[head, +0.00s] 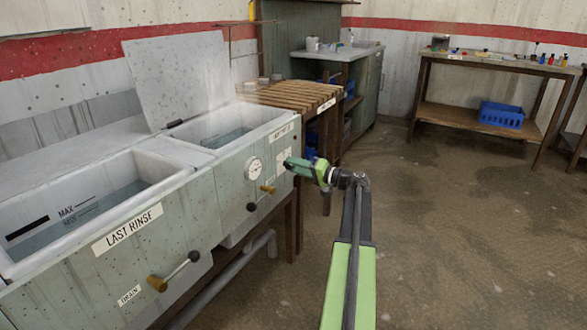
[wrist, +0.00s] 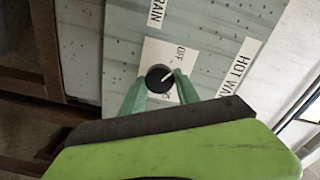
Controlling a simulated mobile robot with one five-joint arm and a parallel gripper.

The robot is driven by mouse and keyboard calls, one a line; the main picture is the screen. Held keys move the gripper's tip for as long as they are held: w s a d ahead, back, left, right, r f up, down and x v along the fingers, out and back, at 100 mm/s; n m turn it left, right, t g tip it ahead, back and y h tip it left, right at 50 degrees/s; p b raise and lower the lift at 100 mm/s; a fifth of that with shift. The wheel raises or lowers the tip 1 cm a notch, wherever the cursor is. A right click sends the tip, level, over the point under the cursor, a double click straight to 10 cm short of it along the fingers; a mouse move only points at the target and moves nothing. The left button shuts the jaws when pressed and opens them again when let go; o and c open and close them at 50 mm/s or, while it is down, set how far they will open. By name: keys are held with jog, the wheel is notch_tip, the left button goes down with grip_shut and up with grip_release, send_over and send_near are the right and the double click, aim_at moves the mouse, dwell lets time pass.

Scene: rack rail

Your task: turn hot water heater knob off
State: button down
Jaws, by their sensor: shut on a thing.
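A round black knob (wrist: 160,77) with a white pointer line sits on a small white plate (wrist: 152,52) in the wrist view. The plate carries the word OFF beside the knob, with another marking partly hidden below. The pointer slants up and right. My gripper (wrist: 160,84) has one green finger on each side of the knob and is shut on it. In the head view my gripper (head: 287,164) reaches the right end of the sink unit's front panel and hides the knob there. A HOT WA... label (wrist: 234,72) is next to the plate.
The sink unit carries a round dial (head: 255,169), a brass-coloured handle (head: 268,189) and a drain lever (head: 174,271) on its front. A wooden slatted table (head: 285,95) stands behind. A workbench with a blue crate (head: 502,114) is far right. The floor to the right is open.

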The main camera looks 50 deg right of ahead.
jog(key=shift+a+n, duration=0.15)
jog(key=shift+n, duration=0.25)
jog(key=c, duration=0.9)
grip_release()
jog(key=shift+s, duration=0.1)
jog(key=v, duration=1.7)
jog(key=shift+s, duration=0.15)
jog(key=shift+f, duration=0.15)
